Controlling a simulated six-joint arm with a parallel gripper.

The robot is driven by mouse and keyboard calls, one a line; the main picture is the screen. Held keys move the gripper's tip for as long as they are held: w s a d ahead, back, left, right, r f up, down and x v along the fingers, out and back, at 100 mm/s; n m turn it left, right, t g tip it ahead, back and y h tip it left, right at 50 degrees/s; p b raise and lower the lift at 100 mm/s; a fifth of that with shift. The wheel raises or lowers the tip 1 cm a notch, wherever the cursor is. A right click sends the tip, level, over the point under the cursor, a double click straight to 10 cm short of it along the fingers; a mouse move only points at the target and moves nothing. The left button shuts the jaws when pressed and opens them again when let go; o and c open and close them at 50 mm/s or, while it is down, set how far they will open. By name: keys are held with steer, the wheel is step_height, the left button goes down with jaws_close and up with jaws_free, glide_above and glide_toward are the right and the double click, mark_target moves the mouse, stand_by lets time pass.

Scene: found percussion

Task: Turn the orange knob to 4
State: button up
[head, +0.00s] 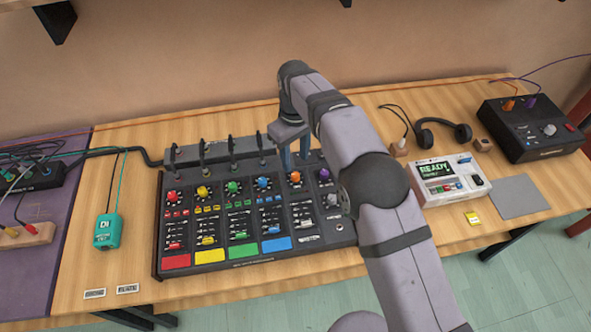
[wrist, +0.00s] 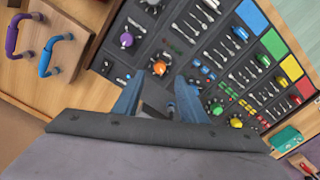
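The orange knob (head: 295,177) sits near the top of the black mixer panel (head: 345,236), between the blue knob (head: 264,183) and the purple knob (head: 324,173). In the wrist view the orange knob (wrist: 159,67) shows in the gap between my fingertips. My gripper (head: 296,160) points down over this knob with its two blue fingers apart. In the wrist view my open gripper (wrist: 160,80) holds nothing. I cannot tell how far the fingertips are above the panel. The knob's pointer and scale numbers are too small to read.
Red (head: 172,196), yellow (head: 203,191) and green (head: 233,187) knobs line the panel's left. A grey bar with upright black posts (head: 205,153) stands behind it. A teal box (head: 108,231) lies left; a white device (head: 447,180) and headphones (head: 440,134) lie right.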

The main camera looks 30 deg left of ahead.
mark_target(296, 175)
steer(key=shift+f+p, duration=1.1)
steer(key=shift+f, duration=2.3)
jaws_close()
